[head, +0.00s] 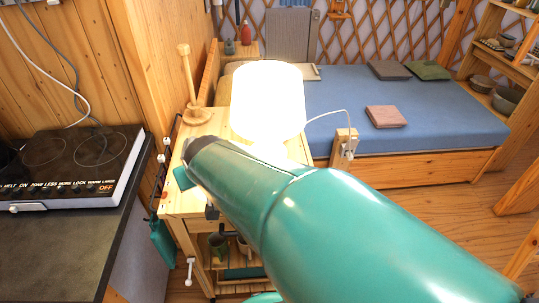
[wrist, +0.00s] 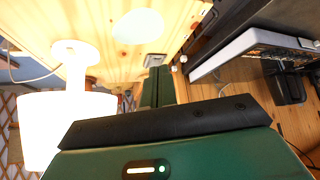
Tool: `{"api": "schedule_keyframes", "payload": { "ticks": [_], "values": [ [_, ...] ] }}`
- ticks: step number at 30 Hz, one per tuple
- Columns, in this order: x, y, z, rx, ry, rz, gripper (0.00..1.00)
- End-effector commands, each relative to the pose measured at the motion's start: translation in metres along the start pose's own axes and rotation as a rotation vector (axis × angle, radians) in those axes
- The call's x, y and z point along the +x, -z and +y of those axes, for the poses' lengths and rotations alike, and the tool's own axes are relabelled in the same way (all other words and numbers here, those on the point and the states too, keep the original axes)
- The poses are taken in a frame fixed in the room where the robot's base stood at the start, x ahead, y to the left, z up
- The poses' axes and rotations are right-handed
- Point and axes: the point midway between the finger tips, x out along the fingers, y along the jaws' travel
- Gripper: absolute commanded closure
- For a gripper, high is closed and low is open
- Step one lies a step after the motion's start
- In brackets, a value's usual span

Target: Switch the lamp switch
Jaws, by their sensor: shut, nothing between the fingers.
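The lamp (head: 268,100) stands on the wooden cart, its white shade glowing brightly. It also shows upside down at the left of the wrist view (wrist: 52,125). A thin white cord runs right from the lamp to a small pale fitting (head: 347,146) on a wooden post; I cannot tell whether this is the lamp switch. In the wrist view my gripper (wrist: 157,80) is shut and empty, with its green fingers over the wooden top, apart from the lamp. A small grey piece (wrist: 153,60) shows at the fingertips; I cannot tell what it is. My arm hides the lamp's base in the head view.
A black cooktop (head: 75,160) sits on the dark counter at left. The wooden cart top (head: 205,150) holds a wooden stand (head: 190,90). A bed with a blue mattress (head: 420,110) is behind at right. The wooden floor (head: 430,205) at right is partly clear.

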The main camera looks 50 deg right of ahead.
Motion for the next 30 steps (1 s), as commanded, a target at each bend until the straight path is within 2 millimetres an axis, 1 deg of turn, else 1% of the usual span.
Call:
{"api": "schedule_keyframes", "payload": {
  "ticks": [1, 2, 3, 5, 6, 9, 12, 14, 16, 26, 30],
  "values": [
    [0.022, 0.000, 0.032, 0.061, -0.052, 0.018, 1.00],
    [0.032, 0.001, 0.049, 0.091, -0.078, 0.038, 1.00],
    [0.044, 0.001, 0.072, 0.129, -0.114, 0.066, 1.00],
    [0.059, -0.003, 0.107, 0.184, -0.165, 0.106, 1.00],
    [0.067, -0.006, 0.128, 0.215, -0.197, 0.131, 1.00],
    [0.080, -0.017, 0.173, 0.278, -0.262, 0.186, 1.00],
    [0.086, -0.026, 0.201, 0.314, -0.304, 0.226, 1.00],
    [0.087, -0.030, 0.210, 0.325, -0.318, 0.241, 1.00],
    [0.087, -0.031, 0.215, 0.331, -0.325, 0.250, 1.00],
    [0.088, -0.030, 0.215, 0.331, -0.325, 0.253, 1.00],
    [0.094, -0.029, 0.218, 0.331, -0.325, 0.251, 1.00]
  ]
}}
